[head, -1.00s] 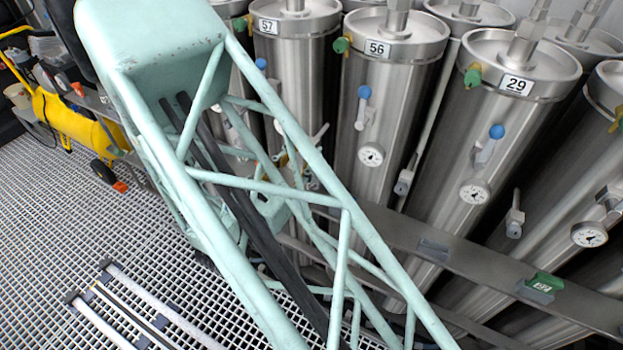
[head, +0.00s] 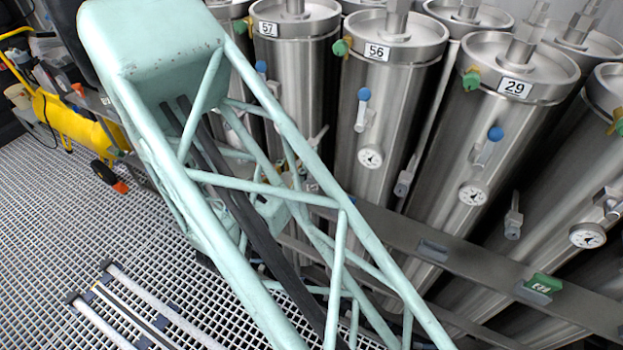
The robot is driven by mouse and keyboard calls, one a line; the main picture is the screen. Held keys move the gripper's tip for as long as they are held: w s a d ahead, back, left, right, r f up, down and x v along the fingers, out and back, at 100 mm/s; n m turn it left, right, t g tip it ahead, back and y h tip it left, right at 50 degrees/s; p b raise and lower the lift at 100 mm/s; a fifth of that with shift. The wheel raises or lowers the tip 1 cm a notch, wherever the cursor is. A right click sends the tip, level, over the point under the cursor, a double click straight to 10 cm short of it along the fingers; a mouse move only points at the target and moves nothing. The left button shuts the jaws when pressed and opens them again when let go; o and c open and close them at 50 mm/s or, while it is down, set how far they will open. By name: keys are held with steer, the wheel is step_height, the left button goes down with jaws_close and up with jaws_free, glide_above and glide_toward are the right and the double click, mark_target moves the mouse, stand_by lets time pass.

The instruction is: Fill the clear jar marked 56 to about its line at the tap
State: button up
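The steel vessel marked 56 (head: 385,110) stands upright in the row, with a white number plate (head: 376,52) near its top. A tap with a blue knob (head: 364,94) is on its front, above a round gauge (head: 370,157). No clear jar marked 56 can be made out. My pale green lattice arm crosses the middle of the view and hides the lower part of the vessels to the left. My gripper is not visible.
Vessel 57 (head: 292,90) stands to the left and vessel 29 (head: 500,120) to the right. A steel rail (head: 470,262) runs in front, bearing a green block (head: 543,284). A yellow wheeled cart (head: 75,120) stands at left on the grating floor (head: 50,220).

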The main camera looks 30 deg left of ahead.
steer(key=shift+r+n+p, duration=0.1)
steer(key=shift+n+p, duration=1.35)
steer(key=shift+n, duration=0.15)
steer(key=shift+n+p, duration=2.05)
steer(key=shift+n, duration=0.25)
